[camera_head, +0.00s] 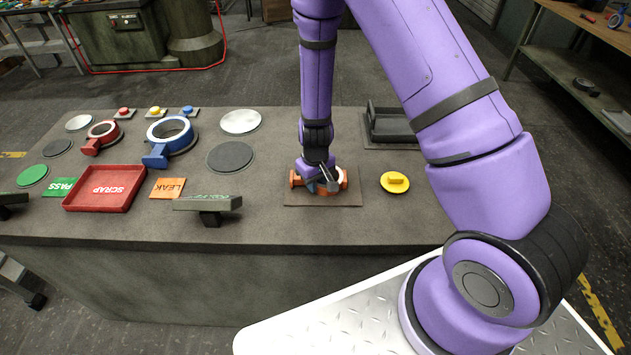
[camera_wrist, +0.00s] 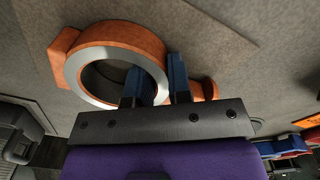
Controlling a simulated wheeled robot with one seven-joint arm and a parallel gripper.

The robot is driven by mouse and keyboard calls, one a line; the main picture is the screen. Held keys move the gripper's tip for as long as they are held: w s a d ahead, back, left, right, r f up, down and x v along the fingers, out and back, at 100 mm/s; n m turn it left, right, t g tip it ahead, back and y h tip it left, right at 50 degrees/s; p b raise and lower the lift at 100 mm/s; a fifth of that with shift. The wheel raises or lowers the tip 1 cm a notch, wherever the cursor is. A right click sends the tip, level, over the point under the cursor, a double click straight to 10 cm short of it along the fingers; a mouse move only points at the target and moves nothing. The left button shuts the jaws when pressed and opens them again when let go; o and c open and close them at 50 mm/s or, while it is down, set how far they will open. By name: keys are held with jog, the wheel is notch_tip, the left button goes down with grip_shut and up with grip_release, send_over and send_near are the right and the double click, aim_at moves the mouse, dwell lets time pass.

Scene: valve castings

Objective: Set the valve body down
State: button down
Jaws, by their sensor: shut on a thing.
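The valve body is an orange casting (camera_head: 298,180) with a ring and side ports, low over or on a brown square mat (camera_head: 345,199) on the grey bench. In the wrist view the orange ring (camera_wrist: 70,68) has a bright machined rim and a dark bore. My gripper (camera_head: 325,184) points down at it. In the wrist view its two blue fingers (camera_wrist: 156,88) straddle the ring wall, one inside the bore and one outside, shut on it. I cannot tell whether the casting's underside touches the mat.
A yellow disc with a knob (camera_head: 395,182) lies right of the mat, and a dark tray (camera_head: 388,125) stands behind it. To the left are a red SCRAP tray (camera_head: 104,190), a blue ring casting (camera_head: 170,136), a red one (camera_head: 103,134) and a small tilted panel (camera_head: 209,203).

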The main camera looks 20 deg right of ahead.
jog(key=c, duration=1)
grip_release()
jog(key=shift+r, duration=0.1)
notch_tip(320, 180, up, 11)
jog(key=shift+f, duration=0.15)
